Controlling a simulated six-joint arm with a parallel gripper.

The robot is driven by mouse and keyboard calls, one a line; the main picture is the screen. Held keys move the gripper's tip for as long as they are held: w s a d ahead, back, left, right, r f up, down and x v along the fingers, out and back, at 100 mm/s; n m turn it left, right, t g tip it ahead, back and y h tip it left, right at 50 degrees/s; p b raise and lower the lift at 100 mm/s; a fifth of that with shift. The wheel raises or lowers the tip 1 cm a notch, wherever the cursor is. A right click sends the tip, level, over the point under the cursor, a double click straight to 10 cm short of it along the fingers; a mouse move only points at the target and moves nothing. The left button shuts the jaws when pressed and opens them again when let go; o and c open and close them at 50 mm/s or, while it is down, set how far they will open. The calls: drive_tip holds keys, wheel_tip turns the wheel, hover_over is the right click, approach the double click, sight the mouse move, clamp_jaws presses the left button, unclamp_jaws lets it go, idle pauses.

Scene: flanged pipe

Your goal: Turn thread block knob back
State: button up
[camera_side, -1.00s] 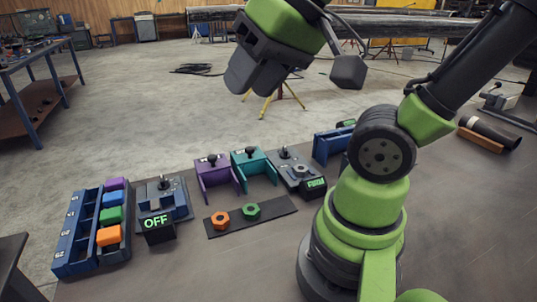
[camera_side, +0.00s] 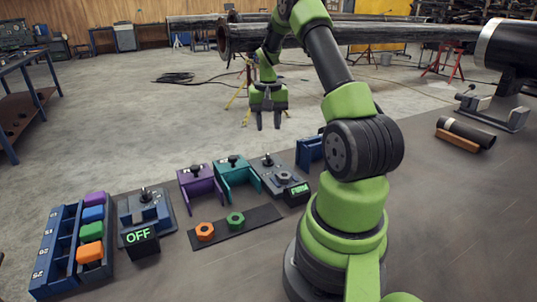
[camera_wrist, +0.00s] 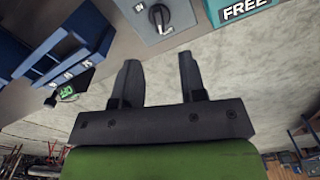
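My gripper (camera_side: 268,120) points down over the floor behind the bench row, its two fingers apart and empty. In the wrist view my gripper (camera_wrist: 160,62) is also open, with bare floor between the fingers. A grey block (camera_side: 272,172) carries a black knob (camera_side: 267,159), a hex nut and a small sign with unclear green letters. It stands right of the teal bracket, apart from my gripper. In the wrist view a black knob (camera_wrist: 159,17) sits on a grey plate beyond the fingertips, beside a FREE sign (camera_wrist: 245,8). I cannot tell which labelled part is the thread block.
A purple bracket (camera_side: 203,188) and teal bracket (camera_side: 236,176) have knobs on top. Orange (camera_side: 205,231) and green (camera_side: 236,220) nuts lie on a dark strip. A blue rack (camera_side: 60,250) holds coloured blocks at left.

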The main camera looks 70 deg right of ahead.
sight(268, 156)
wheel_tip(268, 156, down, 10)
drive_tip(key=shift+f, duration=0.1)
idle(0.4)
clamp_jaws()
